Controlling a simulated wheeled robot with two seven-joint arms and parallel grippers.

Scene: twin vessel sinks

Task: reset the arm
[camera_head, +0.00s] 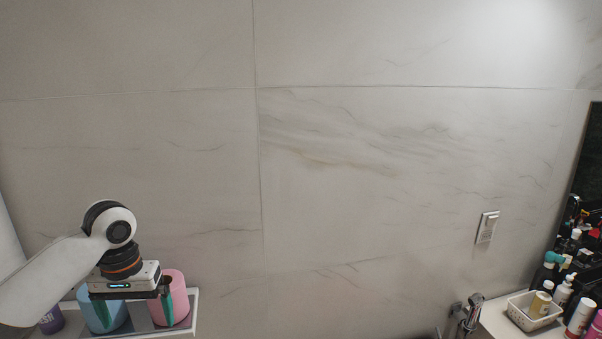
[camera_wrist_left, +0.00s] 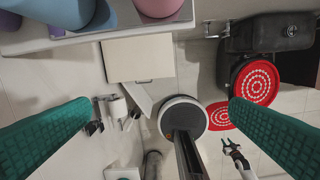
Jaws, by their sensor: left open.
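My left gripper (camera_head: 135,308) is at the lower left of the head view, at the end of my white arm. Its two teal fingers are wide apart. They overlap a blue container (camera_head: 88,297) and a pink container (camera_head: 181,290) in that view. In the left wrist view the left gripper (camera_wrist_left: 160,138) is open with nothing held between its fingers; both containers lie beyond them at the top edge. A small white and black part with green tips (camera_wrist_left: 237,157) at the lower right of that view looks like my right gripper; it is too small to tell its state.
The containers stand on a white shelf (camera_head: 191,325) beside a purple cup (camera_head: 52,320). A tap (camera_head: 470,312) and a white basket (camera_head: 522,315) with bottles are at the lower right. Red dotted round items (camera_wrist_left: 256,82) lie below.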

